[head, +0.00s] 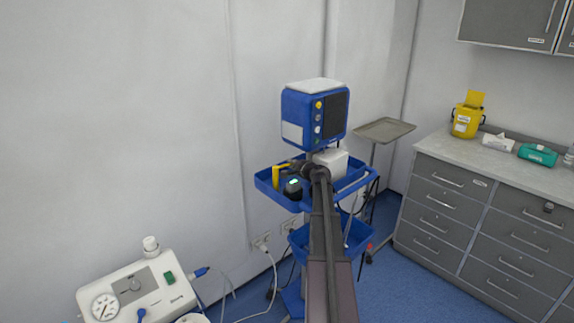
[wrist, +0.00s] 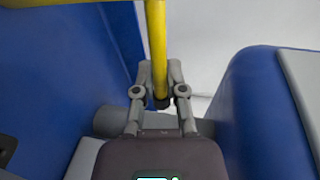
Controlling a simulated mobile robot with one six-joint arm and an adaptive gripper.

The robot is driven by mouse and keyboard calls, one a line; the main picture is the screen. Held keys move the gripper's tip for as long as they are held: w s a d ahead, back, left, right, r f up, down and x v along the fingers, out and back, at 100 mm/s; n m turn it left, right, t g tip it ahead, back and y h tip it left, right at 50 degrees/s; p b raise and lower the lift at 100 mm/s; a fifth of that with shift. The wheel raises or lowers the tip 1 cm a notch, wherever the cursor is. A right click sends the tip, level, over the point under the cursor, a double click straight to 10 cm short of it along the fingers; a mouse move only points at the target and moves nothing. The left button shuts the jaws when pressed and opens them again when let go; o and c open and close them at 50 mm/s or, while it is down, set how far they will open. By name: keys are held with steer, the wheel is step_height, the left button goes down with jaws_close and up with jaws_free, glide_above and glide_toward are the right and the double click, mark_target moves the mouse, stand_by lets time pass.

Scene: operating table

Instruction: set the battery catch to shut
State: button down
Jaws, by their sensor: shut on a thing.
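A yellow bar (wrist: 158,45) runs down between my fingertips in the wrist view and joins a yellow crosspiece at the top. I take it to be the battery catch, but no label shows. My gripper (wrist: 160,95) is shut on the lower end of this bar. In the head view a yellow bracket-shaped piece (head: 278,176) stands at the left of the blue tray, and my gripper (head: 297,168) is close to its right side. The catch's seat and the battery are not clearly visible.
A blue monitor (head: 315,112) stands above the blue tray (head: 264,184) on a trolley. Blue walls flank my gripper closely in the wrist view. A metal tray stand (head: 385,129) and grey drawers (head: 440,205) are to the right. A white device (head: 140,290) is at the lower left.

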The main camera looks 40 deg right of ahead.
steer(key=shift+w+a, duration=0.1)
steer(key=c, duration=0.7)
jaws_free()
